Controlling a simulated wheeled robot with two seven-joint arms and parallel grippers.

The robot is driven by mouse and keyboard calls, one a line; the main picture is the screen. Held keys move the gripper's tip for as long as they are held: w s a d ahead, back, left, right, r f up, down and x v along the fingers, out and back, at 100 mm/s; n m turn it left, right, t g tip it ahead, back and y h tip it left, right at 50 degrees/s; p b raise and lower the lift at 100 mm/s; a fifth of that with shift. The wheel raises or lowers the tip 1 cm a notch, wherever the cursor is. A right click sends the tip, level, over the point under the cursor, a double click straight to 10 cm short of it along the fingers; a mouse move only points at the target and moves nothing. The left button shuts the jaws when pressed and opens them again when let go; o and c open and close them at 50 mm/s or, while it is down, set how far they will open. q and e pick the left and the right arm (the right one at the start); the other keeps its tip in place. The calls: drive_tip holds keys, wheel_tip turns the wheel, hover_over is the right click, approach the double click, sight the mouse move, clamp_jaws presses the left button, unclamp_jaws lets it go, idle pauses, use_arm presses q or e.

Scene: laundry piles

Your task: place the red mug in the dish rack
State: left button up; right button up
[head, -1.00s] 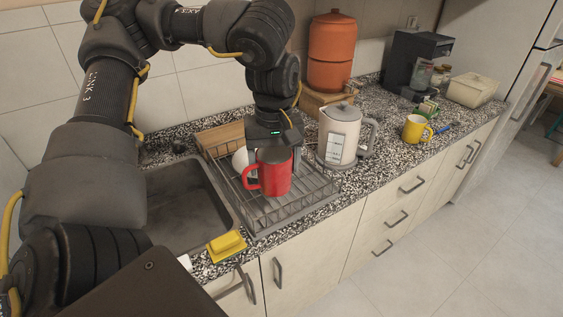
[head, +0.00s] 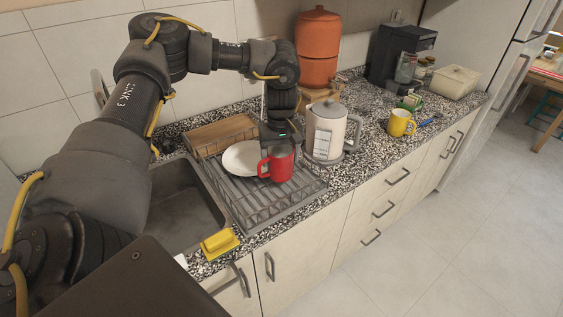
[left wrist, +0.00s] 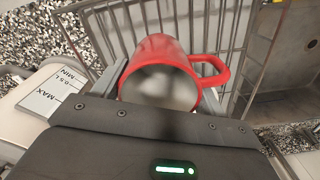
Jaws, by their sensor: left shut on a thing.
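The red mug (head: 277,164) is upright over the dish rack (head: 252,212), towards its back right, with its handle to the left. My left gripper (head: 279,146) comes down from above and is shut on the mug. In the left wrist view the mug (left wrist: 165,55) sits between the fingers, its open top facing the camera and the rack wires (left wrist: 110,22) beyond it. I cannot tell whether its base touches the rack floor. My right gripper is not in view.
A white plate (head: 241,159) stands in the rack left of the mug. The kettle (head: 325,130) is close on the right. The sink (head: 180,205) is left of the rack, with a yellow sponge (head: 220,243) at the front. A yellow mug (head: 400,123) stands farther right.

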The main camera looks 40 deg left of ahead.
sight(281, 165)
use_arm(q)
drive_tip(key=shift+w+f, duration=0.15)
drive_tip(key=shift+w+a+f+p, duration=0.15)
drive_tip(key=shift+f+p, duration=0.2)
wheel_tip(281, 165, down, 2)
drive_tip(key=shift+f+p, duration=0.1)
drive_tip(key=shift+p, duration=0.45)
drive_tip(key=shift+f, duration=0.3)
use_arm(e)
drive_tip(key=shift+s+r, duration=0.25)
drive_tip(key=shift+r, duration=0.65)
use_arm(q)
drive_tip(key=shift+f, duration=0.15)
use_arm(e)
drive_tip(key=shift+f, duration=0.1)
use_arm(q)
drive_tip(key=o, duration=1.3)
drive_tip(key=shift+c, duration=0.2)
